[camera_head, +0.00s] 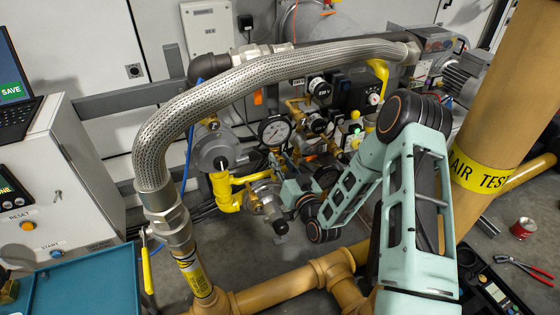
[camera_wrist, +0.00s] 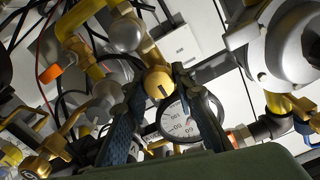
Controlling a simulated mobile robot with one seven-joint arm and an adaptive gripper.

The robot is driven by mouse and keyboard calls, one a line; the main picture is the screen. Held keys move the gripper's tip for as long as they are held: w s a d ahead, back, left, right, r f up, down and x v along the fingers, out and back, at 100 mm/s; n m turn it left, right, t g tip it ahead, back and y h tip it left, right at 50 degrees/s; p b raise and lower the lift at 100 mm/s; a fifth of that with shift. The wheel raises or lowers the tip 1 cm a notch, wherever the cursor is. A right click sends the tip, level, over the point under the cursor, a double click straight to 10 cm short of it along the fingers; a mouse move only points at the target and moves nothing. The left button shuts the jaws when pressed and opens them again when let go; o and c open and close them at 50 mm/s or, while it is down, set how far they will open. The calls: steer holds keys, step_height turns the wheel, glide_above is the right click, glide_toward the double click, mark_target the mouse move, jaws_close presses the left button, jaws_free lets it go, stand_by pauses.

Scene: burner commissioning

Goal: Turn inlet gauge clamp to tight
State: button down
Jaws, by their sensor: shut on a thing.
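A rounded brass fitting with a dark mark, which looks like the gauge clamp (camera_wrist: 157,84), lies between my fingertips. My gripper (camera_wrist: 160,78) is shut on this brass piece, one dark finger on each side. In the head view my wrist is just below and right of the gauge. My fingertips and the clamp are hard to make out there.
A braided metal hose (camera_head: 250,80) arches over the area in front of the gauge. A grey round regulator (camera_head: 212,147) stands left of the gauge. A thick tan pipe (camera_head: 505,85) rises at the right. A teal tray (camera_head: 85,285) is at lower left.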

steer(key=shift+f, duration=0.1)
steer(key=c, duration=1.6)
jaws_free()
